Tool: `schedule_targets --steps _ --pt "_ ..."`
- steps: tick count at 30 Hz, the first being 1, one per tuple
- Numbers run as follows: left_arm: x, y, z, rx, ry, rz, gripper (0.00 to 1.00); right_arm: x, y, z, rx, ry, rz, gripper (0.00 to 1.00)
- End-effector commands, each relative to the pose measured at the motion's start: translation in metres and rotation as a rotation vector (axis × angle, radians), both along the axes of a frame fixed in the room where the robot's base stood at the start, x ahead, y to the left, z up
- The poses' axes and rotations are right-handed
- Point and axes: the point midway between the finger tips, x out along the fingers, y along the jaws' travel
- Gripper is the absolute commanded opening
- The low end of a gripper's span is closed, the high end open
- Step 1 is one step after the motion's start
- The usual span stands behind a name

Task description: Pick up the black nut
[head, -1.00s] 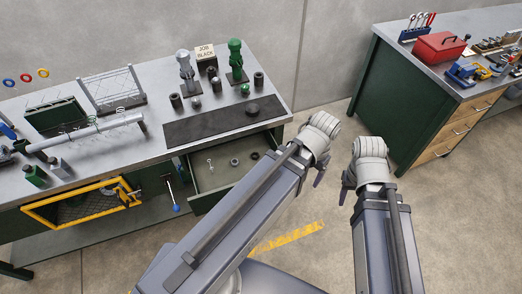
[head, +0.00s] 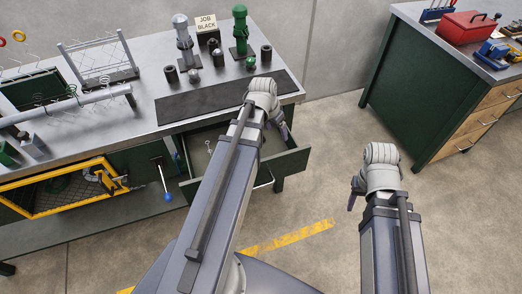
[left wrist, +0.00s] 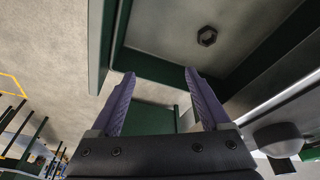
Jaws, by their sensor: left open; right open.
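In the left wrist view a dark, black-looking nut (left wrist: 207,36) with a hole lies on the floor of the open drawer. My left gripper (left wrist: 158,74) is open and empty, with the nut beyond its fingertips and towards the right finger. In the head view my left gripper (head: 285,130) hangs over the drawer (head: 291,163) at the bench front, and my left arm hides the nut there. My right gripper (head: 354,190) is open and empty, over the floor to the right of the drawer.
The bench holds a dark mat (head: 190,99), a green fixture (head: 241,35), a grey fixture (head: 184,45) and a "JOB BLACK" sign (head: 207,27). A small silver piece (head: 209,146) lies in the drawer. A blue-knobbed lever (head: 167,196) stands left of it.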

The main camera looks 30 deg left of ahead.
Motion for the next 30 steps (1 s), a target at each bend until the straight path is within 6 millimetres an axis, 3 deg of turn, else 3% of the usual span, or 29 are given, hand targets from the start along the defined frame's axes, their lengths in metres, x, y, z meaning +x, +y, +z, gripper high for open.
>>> schedule_targets --steps 1,3,9,17,27,30 --pt "0.005 0.024 -0.028 -0.002 -0.027 0.020 0.80 0.000 0.000 -0.030 0.000 0.000 0.000 0.50" --pt "0.009 0.048 -0.040 -0.001 -0.058 0.031 0.80 0.000 0.000 -0.043 0.000 0.000 0.000 0.50" --pt "0.011 0.085 -0.053 0.005 -0.109 0.047 0.80 0.000 0.000 -0.060 0.000 0.000 0.000 0.50" --pt "0.012 0.092 -0.054 0.008 -0.118 0.050 0.80 0.000 0.000 -0.062 0.000 0.000 0.000 0.50" --pt "0.021 0.090 -0.079 0.007 -0.118 0.050 0.80 0.000 0.000 -0.087 0.000 0.000 0.000 0.50" --pt "0.021 0.090 -0.078 0.008 -0.118 0.050 0.80 0.000 0.000 -0.086 0.000 0.000 0.000 0.50"
